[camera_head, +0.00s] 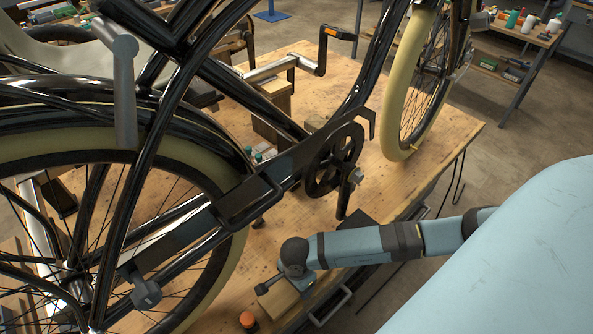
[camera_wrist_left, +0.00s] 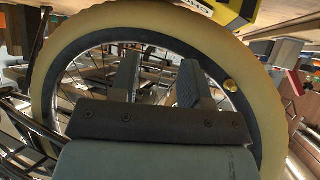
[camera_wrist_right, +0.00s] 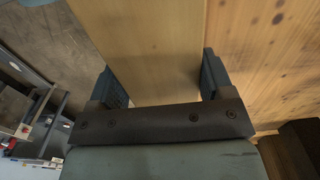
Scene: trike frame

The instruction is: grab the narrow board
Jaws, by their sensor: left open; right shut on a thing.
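The narrow board (camera_wrist_right: 150,45) is pale wood and runs up between the fingers of my right gripper (camera_wrist_right: 158,82) in the right wrist view. That gripper is shut on it, with one finger at each side edge. In the head view my right gripper (camera_head: 272,285) is at the table's front edge, over a short visible part of the board (camera_head: 282,300). My left gripper (camera_wrist_left: 158,80) is open and empty in the left wrist view, its fingers in front of a cream-tyred wheel (camera_wrist_left: 48,75). I cannot make it out in the head view.
The black trike frame (camera_head: 250,90) with its wheels and crank (camera_head: 335,160) stands over the wooden workbench (camera_head: 440,120), close to both arms. Wooden blocks (camera_head: 270,110) sit under the frame. An orange-capped item (camera_head: 248,320) is near the board.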

